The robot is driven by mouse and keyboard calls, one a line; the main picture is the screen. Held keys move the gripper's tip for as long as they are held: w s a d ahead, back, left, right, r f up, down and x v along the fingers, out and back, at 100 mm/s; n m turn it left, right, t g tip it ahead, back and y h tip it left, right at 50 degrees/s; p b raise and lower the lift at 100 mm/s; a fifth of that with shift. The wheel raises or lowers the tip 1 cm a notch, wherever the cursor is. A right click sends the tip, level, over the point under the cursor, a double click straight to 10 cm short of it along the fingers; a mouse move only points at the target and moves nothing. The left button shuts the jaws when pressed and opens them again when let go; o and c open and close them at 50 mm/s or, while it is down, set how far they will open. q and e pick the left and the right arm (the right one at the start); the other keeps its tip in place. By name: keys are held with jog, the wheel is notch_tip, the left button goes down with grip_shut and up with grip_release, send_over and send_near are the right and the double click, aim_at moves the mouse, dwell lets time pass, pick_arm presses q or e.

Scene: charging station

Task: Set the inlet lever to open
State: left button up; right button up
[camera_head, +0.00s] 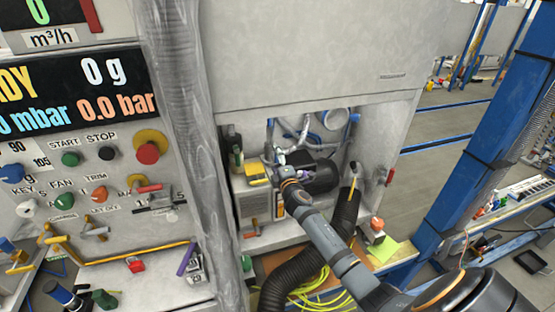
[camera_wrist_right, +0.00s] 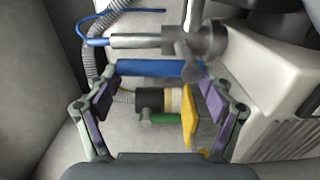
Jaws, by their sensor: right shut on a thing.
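My right gripper (camera_head: 281,160) reaches into the open recess of the cabinet, beside a yellow block-like part (camera_head: 255,173). The bar looks like a lever handle, below a grey metal pipe fitting (camera_wrist_right: 190,42). I see no label that marks it as the inlet lever. A yellow lever (camera_wrist_right: 188,115) and a green handle (camera_wrist_right: 160,119) show beyond the fingers. My left gripper is not in view.
The recess walls (camera_head: 407,120) and a black motor-like cylinder (camera_head: 320,176) are close around the gripper. A thick black hose (camera_head: 345,212) runs down beside my arm. A control panel (camera_head: 115,180) with knobs fills the left. A blue post (camera_head: 480,160) stands at right.

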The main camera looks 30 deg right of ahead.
jog(key=shift+n, duration=0.3)
jog(key=o, duration=1.6)
jog(key=shift+a, duration=0.1)
jog(key=v, duration=1.2)
